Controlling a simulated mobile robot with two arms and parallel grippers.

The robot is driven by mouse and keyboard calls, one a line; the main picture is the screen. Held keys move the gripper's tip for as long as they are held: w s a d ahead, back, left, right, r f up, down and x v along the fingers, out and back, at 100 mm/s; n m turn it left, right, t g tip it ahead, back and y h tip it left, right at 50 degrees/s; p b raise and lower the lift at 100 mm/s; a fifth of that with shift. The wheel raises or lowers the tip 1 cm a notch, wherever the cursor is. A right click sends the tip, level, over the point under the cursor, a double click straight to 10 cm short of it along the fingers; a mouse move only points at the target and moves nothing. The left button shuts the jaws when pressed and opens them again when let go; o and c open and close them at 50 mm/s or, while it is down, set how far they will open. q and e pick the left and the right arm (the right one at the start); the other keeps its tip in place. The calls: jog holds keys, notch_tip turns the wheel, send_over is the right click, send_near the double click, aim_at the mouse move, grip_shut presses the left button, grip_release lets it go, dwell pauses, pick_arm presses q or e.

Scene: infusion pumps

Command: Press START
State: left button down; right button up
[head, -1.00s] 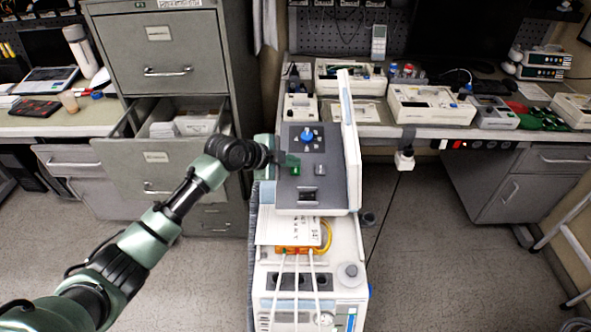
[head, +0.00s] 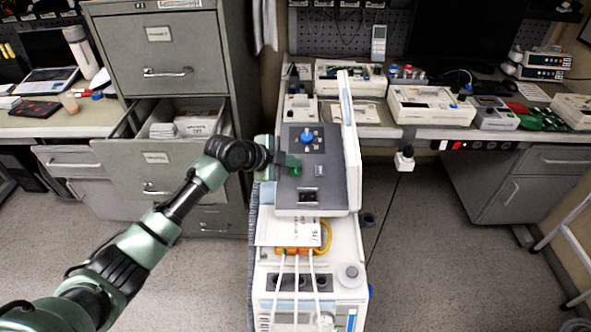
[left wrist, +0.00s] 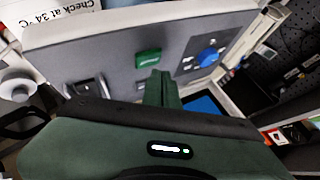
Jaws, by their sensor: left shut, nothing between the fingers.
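A grey control panel (head: 325,190) on a white machine carries a green button (head: 297,171), which I take to be START; its lettering is not readable. The green button also shows in the left wrist view (left wrist: 148,57). My left gripper (head: 291,160) is shut and empty, its fingertips right beside the green button. In the left wrist view the shut fingers (left wrist: 163,78) point at the panel, just right of and below the button. I cannot tell whether they touch it. My right gripper is not in view.
The panel also has a blue knob (head: 307,136), a small grey button (head: 320,170) and a black switch (head: 308,196). A tall white plate (head: 350,140) stands along its right side. A filing cabinet (head: 165,50) with an open drawer stands left, near my arm.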

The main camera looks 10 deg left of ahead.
aim_at(292, 179)
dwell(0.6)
pick_arm(q)
jog(key=shift+w+f+b, duration=0.1)
jog(key=shift+f+b, duration=0.3)
jog(key=shift+f+b, duration=0.4)
dwell(0.5)
dwell(0.4)
jog(key=shift+r+p, duration=0.7)
jog(key=shift+r, duration=0.1)
jog(key=r+p, duration=0.2)
jog(key=s+r+p, duration=0.1)
jog(key=r+p, duration=0.1)
jog(key=r, duration=0.1)
jog(key=shift+s+d, duration=0.1)
jog(key=shift+f, duration=0.1)
